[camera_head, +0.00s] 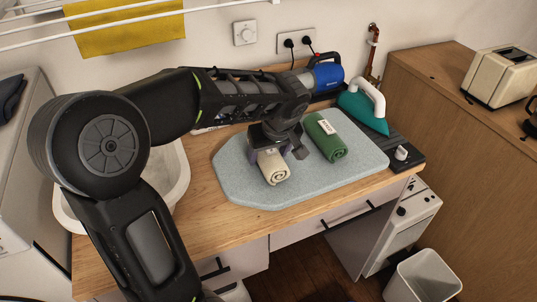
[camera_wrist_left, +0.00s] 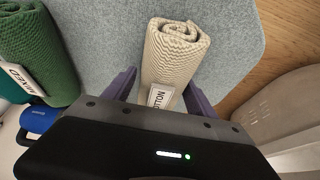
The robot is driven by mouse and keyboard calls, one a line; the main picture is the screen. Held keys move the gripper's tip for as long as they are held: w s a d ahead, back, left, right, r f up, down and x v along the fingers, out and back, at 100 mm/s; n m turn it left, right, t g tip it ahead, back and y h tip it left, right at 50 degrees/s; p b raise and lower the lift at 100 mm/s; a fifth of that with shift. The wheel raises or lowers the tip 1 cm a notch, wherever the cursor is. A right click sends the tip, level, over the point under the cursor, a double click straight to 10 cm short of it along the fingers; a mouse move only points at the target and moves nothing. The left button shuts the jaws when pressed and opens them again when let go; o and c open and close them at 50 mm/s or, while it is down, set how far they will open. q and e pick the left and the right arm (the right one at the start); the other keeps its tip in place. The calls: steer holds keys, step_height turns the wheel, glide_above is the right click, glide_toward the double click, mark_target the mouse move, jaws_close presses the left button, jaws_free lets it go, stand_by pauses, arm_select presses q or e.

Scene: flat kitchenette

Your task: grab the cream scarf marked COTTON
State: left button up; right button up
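The cream scarf (camera_head: 275,174) is a rolled bundle lying on the grey board on the counter. It also shows in the left wrist view (camera_wrist_left: 175,52), with a white tag reading "OTTON", its first letter hidden. My left gripper (camera_head: 278,154) is above the scarf's far end. In the wrist view its two purple fingers (camera_wrist_left: 161,92) stand open on either side of the roll, with a gap visible at the left finger. Whether the right finger touches the scarf I cannot tell. My right gripper is not in view.
A green rolled scarf (camera_head: 327,137) with a white tag lies to the right on the grey board (camera_head: 235,165). A teal iron (camera_head: 362,110) stands behind it. A white basin (camera_head: 177,175) is at the left. The board's front right is clear.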

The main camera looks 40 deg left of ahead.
arm_select(q)
steer(key=c, duration=0.9)
step_height(320, 180, up, 10)
steer(key=shift+r+b, duration=0.1)
steer(key=shift+b, duration=0.25)
stand_by(0.5)
